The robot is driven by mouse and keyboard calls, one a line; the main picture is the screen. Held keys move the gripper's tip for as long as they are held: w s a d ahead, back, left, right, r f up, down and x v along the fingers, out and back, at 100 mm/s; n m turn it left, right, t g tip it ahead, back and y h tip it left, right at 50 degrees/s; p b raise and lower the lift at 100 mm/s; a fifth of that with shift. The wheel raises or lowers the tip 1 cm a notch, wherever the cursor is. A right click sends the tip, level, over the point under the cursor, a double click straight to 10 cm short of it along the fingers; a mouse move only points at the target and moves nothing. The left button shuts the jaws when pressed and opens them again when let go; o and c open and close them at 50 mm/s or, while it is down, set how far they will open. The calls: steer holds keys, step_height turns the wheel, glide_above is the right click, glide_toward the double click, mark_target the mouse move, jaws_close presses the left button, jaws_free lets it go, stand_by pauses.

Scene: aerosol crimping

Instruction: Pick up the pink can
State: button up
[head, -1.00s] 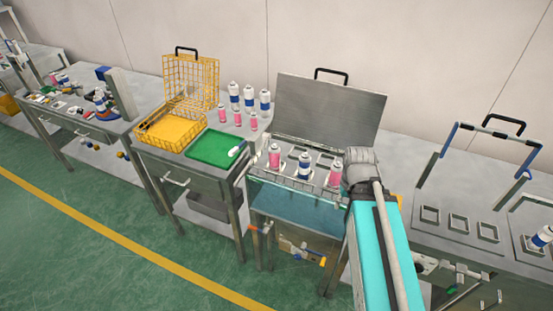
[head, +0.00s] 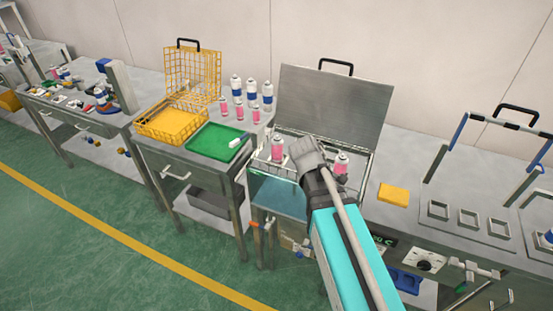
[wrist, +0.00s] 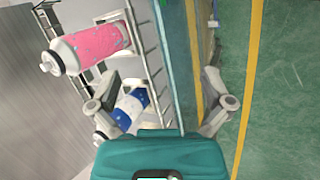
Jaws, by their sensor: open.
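In the head view, a pink can (head: 277,149) stands at the left of the wire-fronted rack, and another pink can (head: 341,163) stands at its right, both with white tops. My arm's end is over the rack between them and hides its middle. In the wrist view, a pink can (wrist: 92,45) lies up and left of my gripper (wrist: 160,78); I cannot tell which of the two it is. A white can with a blue band (wrist: 131,104) is beside the left finger, partly hidden by it. My gripper is open, with nothing held between its fingers.
A raised metal lid (head: 335,105) stands behind the rack (head: 368,165). To the left are a green tray (head: 212,142), a yellow basket (head: 172,122) and several more cans. A yellow block (head: 394,194) lies on the right bench. Open floor (head: 90,240) is in front.

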steer(key=w+a+n+t+h+b, duration=0.2)
steer(key=w+a+n+t+b, duration=0.25)
steer(key=a+n, duration=0.5)
steer(key=n+t+b, duration=0.2)
steer(key=n+t, duration=0.2)
steer(key=n, duration=0.5)
glide_toward(274, 151)
steer(key=shift+s+a+r, duration=0.2)
steer(key=shift+s+a, duration=0.2)
steer(key=shift+b+x, duration=1.8)
steer(key=shift+x, duration=2.55)
steer(key=shift+b+x, duration=0.95)
steer(key=shift+x, duration=1.65)
steer(key=shift+d, duration=0.1)
steer(key=shift+r, duration=0.1)
